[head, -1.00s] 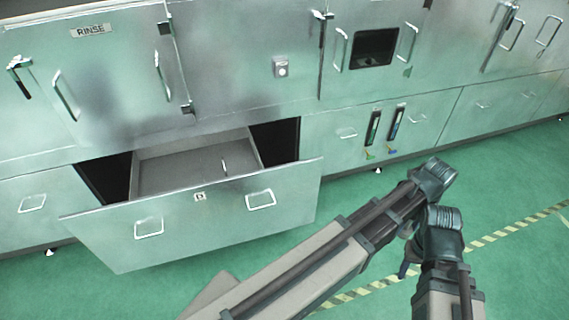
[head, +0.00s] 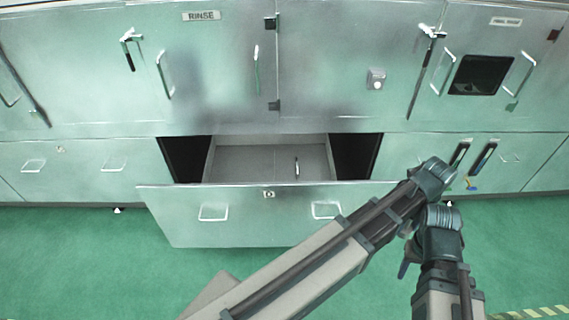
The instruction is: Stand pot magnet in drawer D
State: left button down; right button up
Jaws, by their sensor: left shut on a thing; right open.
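An open drawer (head: 270,228) stands pulled out from the lower row of cabinets. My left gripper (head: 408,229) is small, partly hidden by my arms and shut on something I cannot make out. It is right of the drawer's inside in the picture. My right gripper (head: 405,265) is open, lower and close to the left one. I cannot make out the pot magnet.
Steel cabinets with handles fill the back, including a RINSE door (head: 201,16) and a dark window (head: 481,75). Two dark slim items (head: 483,157) are on the front at right. The green floor (head: 90,265) is clear at left.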

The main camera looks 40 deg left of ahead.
aim_at(237, 171)
jog(key=j, duration=0.65)
jog(key=i+j, duration=0.15)
jog(key=j, duration=1.1)
jog(key=i+j, duration=0.15)
jog(key=j, duration=0.45)
